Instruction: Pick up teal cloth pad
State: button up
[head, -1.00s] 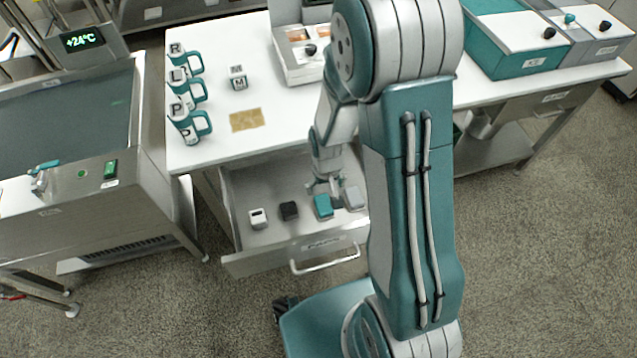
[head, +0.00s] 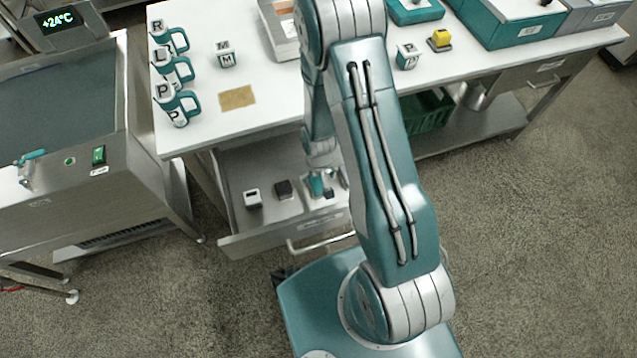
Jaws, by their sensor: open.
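The teal cloth pad (head: 317,187) lies in the open drawer under the white table, toward the drawer's right part. It is partly covered by my gripper (head: 323,184), which points down into the drawer. My gripper is open, with its fingers right at the pad. I cannot tell whether they touch it. A grey pad seen earlier beside the teal one is mostly hidden by my gripper now.
The drawer (head: 265,239) also holds a white-and-black block (head: 253,199) and a dark block (head: 284,189), left of my gripper. Several lettered mugs (head: 172,68) stand on the table (head: 205,125) above, near a tan mat (head: 237,98). A green crate (head: 428,110) sits on the lower shelf.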

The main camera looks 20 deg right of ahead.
aim_at(318, 182)
jog(key=shift+f, duration=1.35)
jog(key=c, duration=1)
jog(key=shift+c, duration=0.2)
notch_tip(318, 182, up, 10)
jog(key=shift+r, duration=0.1)
